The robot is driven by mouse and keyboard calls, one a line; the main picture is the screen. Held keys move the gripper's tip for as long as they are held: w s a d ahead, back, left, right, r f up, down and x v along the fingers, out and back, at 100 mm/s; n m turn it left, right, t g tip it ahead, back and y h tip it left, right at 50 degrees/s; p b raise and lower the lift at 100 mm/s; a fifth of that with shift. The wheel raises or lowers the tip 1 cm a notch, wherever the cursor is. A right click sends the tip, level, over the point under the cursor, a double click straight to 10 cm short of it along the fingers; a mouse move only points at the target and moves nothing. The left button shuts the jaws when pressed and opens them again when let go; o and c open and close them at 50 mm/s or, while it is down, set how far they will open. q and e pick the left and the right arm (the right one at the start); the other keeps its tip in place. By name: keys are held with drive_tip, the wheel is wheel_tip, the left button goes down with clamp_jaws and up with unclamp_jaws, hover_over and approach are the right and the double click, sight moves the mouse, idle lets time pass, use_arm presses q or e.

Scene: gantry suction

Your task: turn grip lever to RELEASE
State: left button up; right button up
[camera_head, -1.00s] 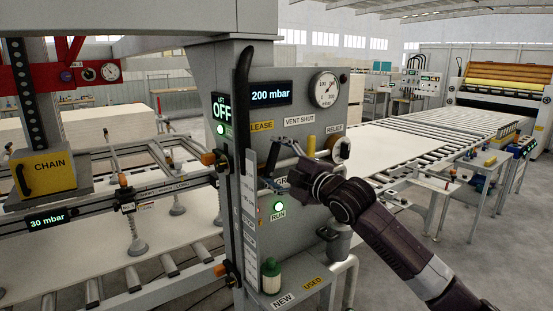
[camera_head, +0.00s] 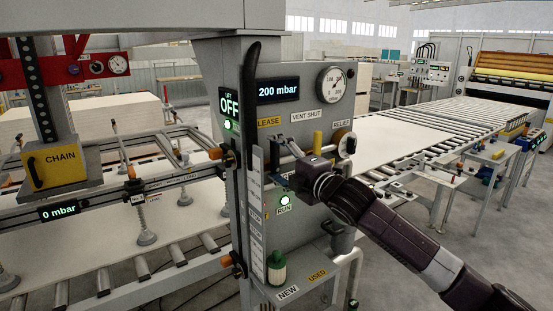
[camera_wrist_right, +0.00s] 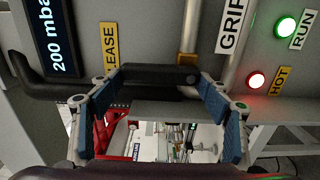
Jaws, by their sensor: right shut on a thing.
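The grey control panel carries a yellow RELEASE label (camera_head: 268,122), its first letters hidden, at its upper left. It also shows partly in the right wrist view (camera_wrist_right: 110,45), with the GRIP label (camera_wrist_right: 232,22) to its right. My right gripper (camera_head: 281,174) is at the panel, below the RELEASE label and above the RUN lamp (camera_head: 284,200). It is shut on the grip lever, a dark bar (camera_wrist_right: 155,75) between its blue-padded fingers in the wrist view. The arm hides much of the lever in the head view. My left gripper is not in view.
A long black curved handle (camera_head: 248,90) stands at the panel's left edge. A brass-coloured RELIEF knob (camera_head: 347,144) is to the right. A green-white bottle (camera_head: 277,268) stands on a shelf below. The left display (camera_head: 59,211) reads 0 mbar; the panel display (camera_head: 278,91) reads 200 mbar.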

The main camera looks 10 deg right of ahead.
drive_tip(key=shift+f, duration=0.15)
drive_tip(key=o, duration=1.7)
drive_tip(key=shift+a, duration=0.1)
drive_tip(key=shift+s, duration=0.1)
drive_tip(key=shift+s+d, duration=0.2)
drive_tip(key=shift+s, duration=0.05)
drive_tip(key=v, duration=1.1)
drive_tip(key=shift+s, duration=0.2)
